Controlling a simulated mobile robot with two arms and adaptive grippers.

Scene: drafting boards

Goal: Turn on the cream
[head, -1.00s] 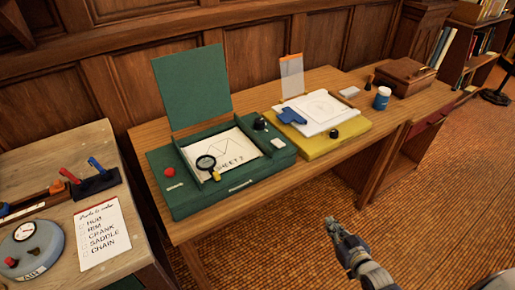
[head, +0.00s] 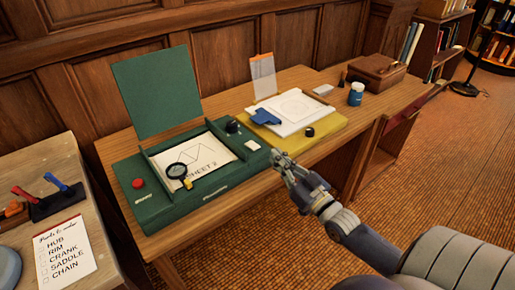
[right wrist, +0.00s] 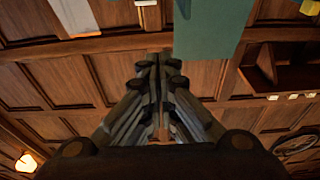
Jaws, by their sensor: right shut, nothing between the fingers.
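A small cream block-shaped control (head: 252,145) sits on the right front part of the green drafting board (head: 150,210). A black knob (head: 232,127) is just behind it and a red button (head: 138,183) is at the board's left. My right gripper (head: 276,155) is shut and empty, just right of and in front of the cream control in the head view; I cannot tell whether they touch. In the right wrist view its fingers (right wrist: 161,62) are together, with the green upright panel (right wrist: 210,25) beyond. My left gripper is not in view.
A magnifier (head: 177,171) lies on the sheet on the green board. A yellow board (head: 325,127) with white paper and a blue piece (head: 265,117) stands behind. A blue jar (head: 356,94) and brown case (head: 381,73) are farther right. A paper list (head: 65,255) lies at left.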

